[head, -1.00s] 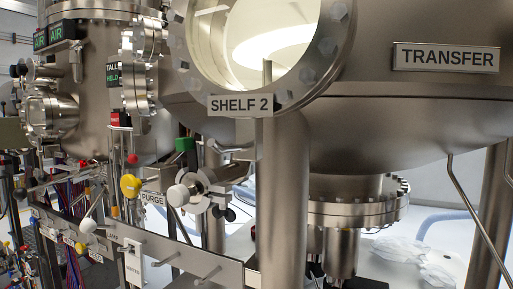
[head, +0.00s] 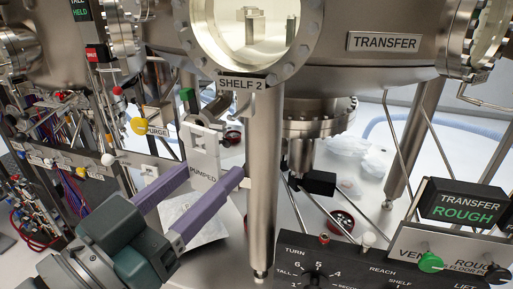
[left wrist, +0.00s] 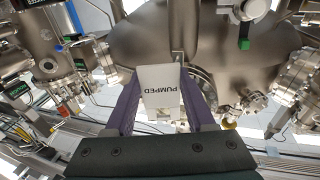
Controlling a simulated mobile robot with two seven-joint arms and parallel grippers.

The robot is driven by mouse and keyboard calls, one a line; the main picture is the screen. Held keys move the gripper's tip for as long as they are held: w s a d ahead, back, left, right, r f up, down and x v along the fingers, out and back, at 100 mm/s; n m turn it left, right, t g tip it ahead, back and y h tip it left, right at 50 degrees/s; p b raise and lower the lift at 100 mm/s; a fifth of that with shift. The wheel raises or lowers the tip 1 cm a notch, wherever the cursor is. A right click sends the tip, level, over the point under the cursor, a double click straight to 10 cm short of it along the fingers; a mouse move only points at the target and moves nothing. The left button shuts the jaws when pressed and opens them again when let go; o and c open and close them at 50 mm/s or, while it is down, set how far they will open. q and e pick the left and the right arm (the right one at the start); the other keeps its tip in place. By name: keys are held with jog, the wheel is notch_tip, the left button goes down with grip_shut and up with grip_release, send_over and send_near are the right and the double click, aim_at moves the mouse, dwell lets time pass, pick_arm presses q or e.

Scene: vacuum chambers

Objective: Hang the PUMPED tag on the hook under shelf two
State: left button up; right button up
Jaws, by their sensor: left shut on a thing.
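The PUMPED tag (head: 203,158) is a white plate, upright in the head view with its lettering at the lower edge. My left gripper (head: 212,177) has its purple fingers closed on the tag's lower part. In the left wrist view the tag (left wrist: 162,78) appears upside down between the fingers (left wrist: 165,112). The SHELF 2 label (head: 242,84) is on the round port above and right of the tag. A bent metal hook (head: 220,104) shows below the label, close to the tag's upper edge. I cannot tell whether they touch. My right gripper is not in view.
A vertical steel post (head: 263,170) stands just right of the tag. A green-capped valve (head: 187,95) and the yellow PURGE knob (head: 138,126) are to the left.

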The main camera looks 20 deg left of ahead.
pick_arm(q)
jog(key=shift+w+f+b, duration=0.2)
jog(key=shift+w+b, duration=0.15)
jog(key=shift+w, duration=0.8)
jog(key=w+f+b, duration=0.1)
jog(key=w+b, duration=0.2)
jog(key=w, duration=0.5)
jog(key=shift+d+f, duration=0.15)
jog(key=o, duration=1.2)
